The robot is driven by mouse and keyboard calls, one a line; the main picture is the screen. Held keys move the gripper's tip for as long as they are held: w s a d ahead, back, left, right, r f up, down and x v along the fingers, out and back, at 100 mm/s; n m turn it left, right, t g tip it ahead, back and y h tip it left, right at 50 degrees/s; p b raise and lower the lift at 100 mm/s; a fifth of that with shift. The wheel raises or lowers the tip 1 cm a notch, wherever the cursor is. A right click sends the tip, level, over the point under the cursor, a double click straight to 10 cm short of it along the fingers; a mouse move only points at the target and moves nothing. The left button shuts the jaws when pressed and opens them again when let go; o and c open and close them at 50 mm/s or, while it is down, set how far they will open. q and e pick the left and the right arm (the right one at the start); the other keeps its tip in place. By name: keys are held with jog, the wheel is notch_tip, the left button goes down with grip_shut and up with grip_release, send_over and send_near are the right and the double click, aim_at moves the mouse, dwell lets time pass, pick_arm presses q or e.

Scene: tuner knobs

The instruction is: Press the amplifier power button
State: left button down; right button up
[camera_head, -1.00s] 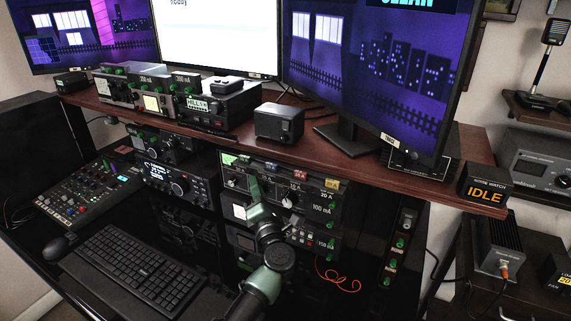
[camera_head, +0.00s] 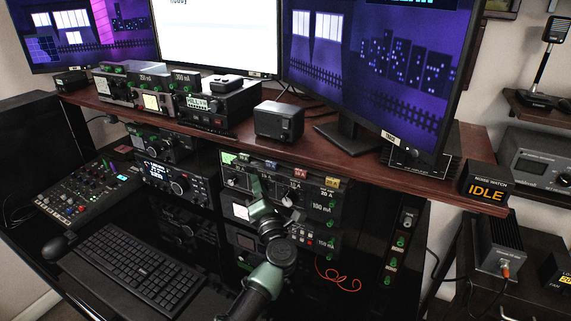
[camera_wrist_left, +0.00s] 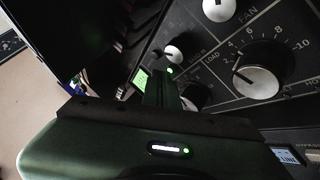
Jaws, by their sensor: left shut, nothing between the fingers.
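My left gripper (camera_head: 256,188) is shut and empty in front of the dark rack unit with knobs (camera_head: 318,196) under the wooden shelf. In the left wrist view the gripper (camera_wrist_left: 160,88) points at that panel, which carries a large white-capped knob (camera_wrist_left: 257,80) and smaller knobs. A small lit green screen (camera_wrist_left: 140,80) and a green light (camera_wrist_left: 169,71) show beside the fingertips. I cannot tell whether the fingertips touch the panel. I cannot make out which control is the amplifier power button; my arm and gripper cover part of the panel. My right gripper is not in view.
The shelf edge (camera_head: 360,168) overhangs the rack. A keyboard (camera_head: 132,268) and a mixer (camera_head: 88,188) are on the desk at left. Another unit (camera_head: 318,240) sits just below the panel.

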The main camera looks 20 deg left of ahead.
pick_arm(q)
jog(key=shift+w, duration=0.1)
dwell(0.4)
jog(key=shift+s+a+p, duration=0.1)
jog(key=shift+s+p, duration=0.25)
jog(key=shift+s, duration=0.25)
jog(key=s+p, duration=0.1)
jog(key=s, duration=0.1)
jog(key=s+p, duration=0.1)
jog(key=s, duration=0.1)
jog(key=s+p, duration=0.1)
jog(key=s, duration=0.1)
jog(key=shift+a, duration=0.4)
dwell(1.3)
